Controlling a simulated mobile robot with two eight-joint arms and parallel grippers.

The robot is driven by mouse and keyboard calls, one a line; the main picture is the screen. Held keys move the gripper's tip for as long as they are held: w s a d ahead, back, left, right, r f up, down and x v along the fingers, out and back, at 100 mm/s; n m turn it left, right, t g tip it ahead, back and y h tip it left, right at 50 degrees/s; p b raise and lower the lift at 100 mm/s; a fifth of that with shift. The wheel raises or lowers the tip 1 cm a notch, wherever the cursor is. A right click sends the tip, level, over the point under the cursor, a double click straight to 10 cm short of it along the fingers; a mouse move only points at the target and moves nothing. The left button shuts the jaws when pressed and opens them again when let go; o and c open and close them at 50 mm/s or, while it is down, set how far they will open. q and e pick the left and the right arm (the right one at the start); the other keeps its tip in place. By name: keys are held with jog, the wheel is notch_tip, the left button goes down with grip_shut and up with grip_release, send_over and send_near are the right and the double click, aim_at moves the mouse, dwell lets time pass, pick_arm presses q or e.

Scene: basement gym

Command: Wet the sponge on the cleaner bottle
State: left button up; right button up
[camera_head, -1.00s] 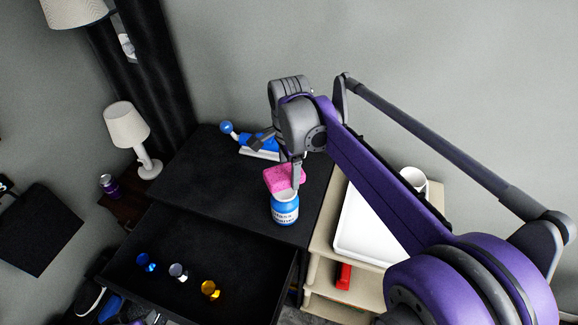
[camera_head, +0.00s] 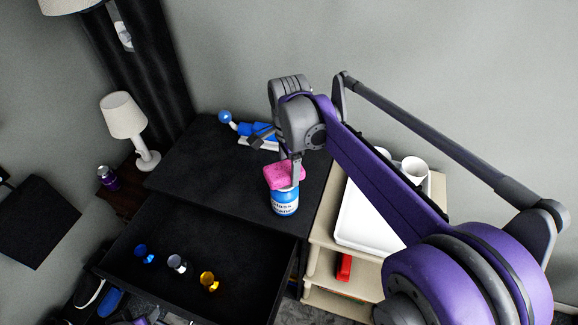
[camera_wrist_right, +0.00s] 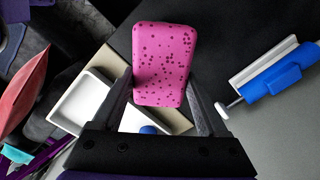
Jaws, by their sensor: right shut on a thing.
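The pink sponge (camera_head: 284,176) is held in my right gripper (camera_head: 291,166), right over the top of the cleaner bottle. It also shows in the right wrist view (camera_wrist_right: 163,62), dark-spotted, between the two fingers (camera_wrist_right: 162,88). The cleaner bottle (camera_head: 285,204), blue with a white label, stands upright on the black top near its right edge. The sponge hides most of the bottle's mouth; I cannot tell if they touch. My left gripper is not in view.
A blue-and-white object (camera_head: 258,133) lies behind the gripper on the black top (camera_head: 195,160). An open drawer (camera_head: 205,245) in front holds several small coloured pieces. A beige shelf with a white tray (camera_head: 365,220) and mugs (camera_head: 414,168) stands right. A lamp (camera_head: 125,118) stands left.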

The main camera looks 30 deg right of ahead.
aim_at(289, 167)
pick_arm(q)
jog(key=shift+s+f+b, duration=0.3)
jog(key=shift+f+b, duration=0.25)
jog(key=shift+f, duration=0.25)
pick_arm(e)
jog(key=shift+f, duration=1.1)
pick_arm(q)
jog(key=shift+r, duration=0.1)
pick_arm(e)
jog(key=shift+r, duration=0.15)
jog(key=shift+r+p, duration=1.8)
jog(key=shift+r, duration=1.65)
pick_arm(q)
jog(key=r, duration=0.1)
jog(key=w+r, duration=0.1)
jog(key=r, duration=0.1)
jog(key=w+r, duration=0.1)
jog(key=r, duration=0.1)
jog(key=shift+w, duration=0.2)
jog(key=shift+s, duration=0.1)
pick_arm(e)
jog(key=shift+f, duration=0.1)
